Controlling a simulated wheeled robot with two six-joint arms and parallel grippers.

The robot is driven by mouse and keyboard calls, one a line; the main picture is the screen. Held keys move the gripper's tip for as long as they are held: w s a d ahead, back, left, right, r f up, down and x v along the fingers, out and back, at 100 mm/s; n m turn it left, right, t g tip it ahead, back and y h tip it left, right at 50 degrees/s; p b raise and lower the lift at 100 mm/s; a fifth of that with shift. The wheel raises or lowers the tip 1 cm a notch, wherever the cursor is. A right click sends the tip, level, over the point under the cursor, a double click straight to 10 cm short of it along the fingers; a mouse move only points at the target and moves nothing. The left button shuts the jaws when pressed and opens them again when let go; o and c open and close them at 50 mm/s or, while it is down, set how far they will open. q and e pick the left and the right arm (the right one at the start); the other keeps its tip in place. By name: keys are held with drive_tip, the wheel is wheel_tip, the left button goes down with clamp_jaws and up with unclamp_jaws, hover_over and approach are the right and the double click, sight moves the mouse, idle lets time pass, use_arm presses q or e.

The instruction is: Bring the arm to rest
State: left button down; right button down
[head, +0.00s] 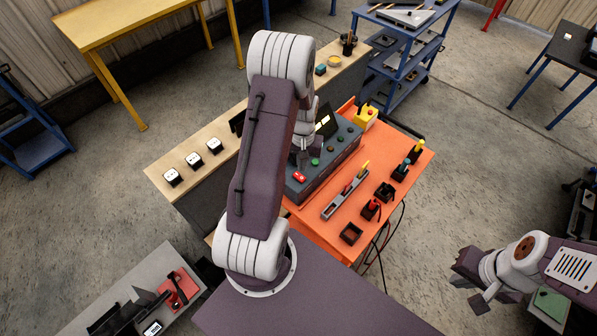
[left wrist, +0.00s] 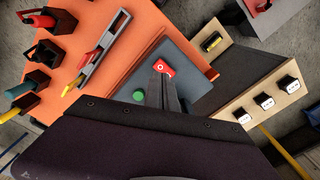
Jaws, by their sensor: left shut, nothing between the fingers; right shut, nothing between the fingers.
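My left arm arches over the grey enclosure (head: 330,165) on the orange bench (head: 410,165). My left gripper (head: 303,158) is partly hidden behind the arm in the head view. It points down over the enclosure, close to a red switch (head: 300,176). In the left wrist view its narrow fingers (left wrist: 161,82) are together with nothing between them, by the red switch (left wrist: 165,68). I cannot tell whether they touch it. A green button (left wrist: 139,96) lies beside the fingers. My right gripper (head: 472,283) is shut and empty, at the lower right over bare floor.
A blue cart (head: 400,50) stands at the back.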

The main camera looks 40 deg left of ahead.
use_arm(q)
drive_tip(key=shift+r, duration=0.7)
use_arm(e)
drive_tip(key=shift+r, duration=0.6)
